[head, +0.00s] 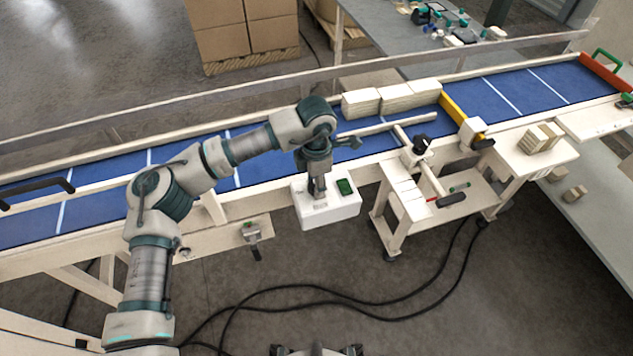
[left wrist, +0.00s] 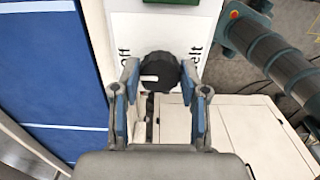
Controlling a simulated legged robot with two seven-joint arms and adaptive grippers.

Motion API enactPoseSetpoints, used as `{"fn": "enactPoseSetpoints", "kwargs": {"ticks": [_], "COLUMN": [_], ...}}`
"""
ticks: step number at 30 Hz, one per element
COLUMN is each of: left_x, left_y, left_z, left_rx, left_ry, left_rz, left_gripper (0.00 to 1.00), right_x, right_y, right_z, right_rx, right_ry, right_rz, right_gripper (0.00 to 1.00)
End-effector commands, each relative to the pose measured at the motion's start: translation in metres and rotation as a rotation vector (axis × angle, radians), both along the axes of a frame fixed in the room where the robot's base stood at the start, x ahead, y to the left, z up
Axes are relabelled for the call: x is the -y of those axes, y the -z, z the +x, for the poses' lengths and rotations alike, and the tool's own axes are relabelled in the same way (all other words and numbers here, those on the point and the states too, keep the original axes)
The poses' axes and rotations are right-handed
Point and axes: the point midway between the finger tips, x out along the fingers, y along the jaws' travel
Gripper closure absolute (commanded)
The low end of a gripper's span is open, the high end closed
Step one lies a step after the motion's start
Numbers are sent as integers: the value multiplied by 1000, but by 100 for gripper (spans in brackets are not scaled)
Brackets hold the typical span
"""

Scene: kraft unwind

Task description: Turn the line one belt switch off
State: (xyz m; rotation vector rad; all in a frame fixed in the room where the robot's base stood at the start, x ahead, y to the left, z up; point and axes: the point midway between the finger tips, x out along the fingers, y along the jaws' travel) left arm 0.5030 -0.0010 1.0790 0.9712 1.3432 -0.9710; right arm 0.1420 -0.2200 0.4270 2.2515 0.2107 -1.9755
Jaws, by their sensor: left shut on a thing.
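The line one belt switch is a black round knob (left wrist: 160,70) on a white box face (left wrist: 120,30) in the left wrist view. A white mark on the knob points left in that view. Sideways lettering, partly covered, stands on both sides of it. My left gripper (left wrist: 160,80) has one finger on each side of the knob and is shut on it. In the head view my left gripper (head: 318,190) reaches down onto the white switch box (head: 342,211), hiding the knob. A green part (head: 345,187) sits on the box, right of the gripper. My right gripper does not show.
The blue belt conveyor (head: 540,95) runs behind the box, with stacked kraft bundles (head: 395,98) on it. A white cart (head: 400,205) with a clamp stands to the right. Black cables (head: 330,295) lie on the open floor in front.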

Motion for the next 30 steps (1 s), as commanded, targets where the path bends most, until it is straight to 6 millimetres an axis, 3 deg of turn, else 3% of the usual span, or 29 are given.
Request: {"fn": "enactPoseSetpoints", "kwargs": {"ticks": [15,16,19,30], "left_x": [0,0,0,0], "left_y": [4,4,3,-5], "left_z": [-1,-1,-1,-1], "left_rx": [-6,-6,-4,1], "left_ry": [22,22,21,20], "left_rz": [4,4,3,1], "left_gripper": [91,54,31,31], "right_x": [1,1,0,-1], "right_y": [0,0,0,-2], "right_z": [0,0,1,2], "right_rx": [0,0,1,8], "right_ry": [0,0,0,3], "right_rz": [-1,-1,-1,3], "right_gripper": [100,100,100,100]}}
